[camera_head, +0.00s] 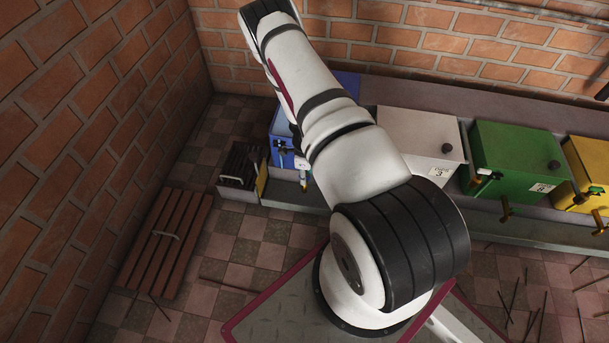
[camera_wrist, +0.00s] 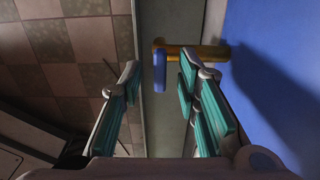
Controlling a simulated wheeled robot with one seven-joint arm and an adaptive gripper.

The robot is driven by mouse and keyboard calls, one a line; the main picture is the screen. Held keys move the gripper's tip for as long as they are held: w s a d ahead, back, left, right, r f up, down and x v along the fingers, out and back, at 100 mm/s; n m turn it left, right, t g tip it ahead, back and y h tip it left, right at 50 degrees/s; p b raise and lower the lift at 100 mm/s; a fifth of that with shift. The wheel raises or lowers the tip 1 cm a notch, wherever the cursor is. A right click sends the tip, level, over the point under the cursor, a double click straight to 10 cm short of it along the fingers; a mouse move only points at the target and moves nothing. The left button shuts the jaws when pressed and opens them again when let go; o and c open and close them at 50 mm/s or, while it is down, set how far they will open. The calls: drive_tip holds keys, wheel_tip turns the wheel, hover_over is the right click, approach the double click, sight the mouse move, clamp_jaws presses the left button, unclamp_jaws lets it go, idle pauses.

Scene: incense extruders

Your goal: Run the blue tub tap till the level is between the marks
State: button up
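The blue tub (camera_head: 282,124) stands at the left end of the row in the head view, partly hidden behind my arm. Its flat blue side (camera_wrist: 275,75) fills the right of the wrist view. A brass tap (camera_wrist: 211,52) with a blue handle (camera_wrist: 159,70) sticks out from that side. My gripper (camera_wrist: 160,76) is open, with teal pads. The blue handle shows between the fingertips, nearer the right one; the right fingertip overlaps the tap in the picture, and contact cannot be told. My gripper is not clear in the head view. Level and marks cannot be made out.
White (camera_head: 418,138), green (camera_head: 518,160) and yellow (camera_head: 590,170) tubs stand to the right along the grey ledge. A dark slatted crate (camera_head: 240,165) is left of the blue tub. A wooden slatted board (camera_head: 168,240) lies at the left. Loose sticks litter the floor at right.

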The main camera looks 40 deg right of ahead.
clamp_jaws()
drive_tip(key=shift+n+b, duration=0.65)
drive_tip(key=shift+n, duration=0.35)
drive_tip(key=n+b, duration=0.1)
drive_tip(key=n, duration=0.1)
drive_tip(key=shift+n, duration=0.4)
unclamp_jaws()
